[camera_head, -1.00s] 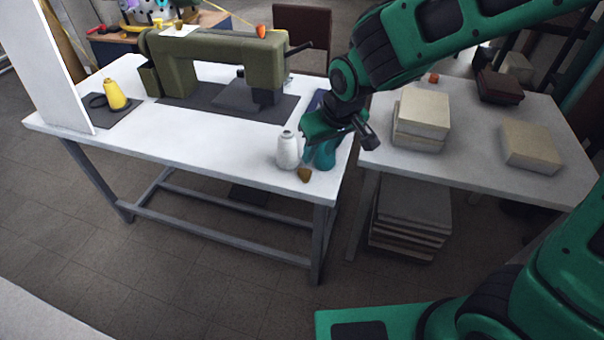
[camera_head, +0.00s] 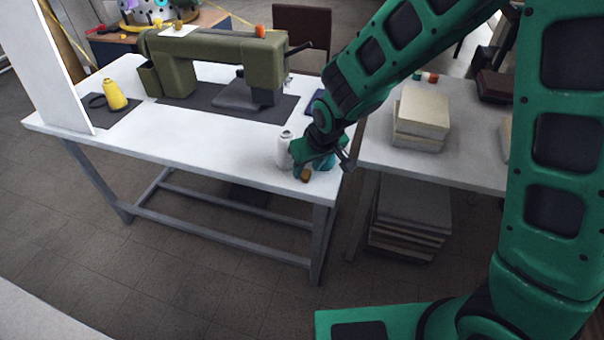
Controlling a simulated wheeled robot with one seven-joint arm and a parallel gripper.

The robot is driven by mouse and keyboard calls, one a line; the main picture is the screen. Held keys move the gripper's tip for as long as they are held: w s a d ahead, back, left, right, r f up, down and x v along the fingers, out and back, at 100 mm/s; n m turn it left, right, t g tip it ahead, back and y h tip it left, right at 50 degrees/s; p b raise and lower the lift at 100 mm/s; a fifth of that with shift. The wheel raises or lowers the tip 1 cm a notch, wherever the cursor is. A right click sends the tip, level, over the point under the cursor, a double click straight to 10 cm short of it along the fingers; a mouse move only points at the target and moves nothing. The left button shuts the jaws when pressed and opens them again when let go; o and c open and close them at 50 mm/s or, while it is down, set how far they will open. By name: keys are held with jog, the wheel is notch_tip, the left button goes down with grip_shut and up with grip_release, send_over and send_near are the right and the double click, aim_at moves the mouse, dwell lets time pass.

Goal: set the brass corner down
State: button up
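A small golden-brown piece, which I take for the brass corner (camera_head: 304,176), sits at the front right edge of the white table (camera_head: 215,152). My gripper (camera_head: 299,169) is low over that corner of the table, pointing down, right at the brown piece. It overlaps the piece's upper side in the picture; I cannot tell whether they touch. The fingers are too small and partly hidden to show whether they are open or shut.
A white thread cone (camera_head: 283,150) stands close left of my gripper, and a teal cone (camera_head: 325,162) close right, partly hidden. A green sewing machine (camera_head: 225,62) stands behind. Stacked pale blocks (camera_head: 422,112) sit on the right table. The white table's front middle is clear.

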jog(key=shift+w+a+f, duration=0.1)
jog(key=shift+w+f, duration=0.1)
jog(key=shift+f, duration=0.35)
jog(key=shift+c, duration=0.5)
jog(key=c, duration=0.8)
jog(key=shift+r, duration=0.15)
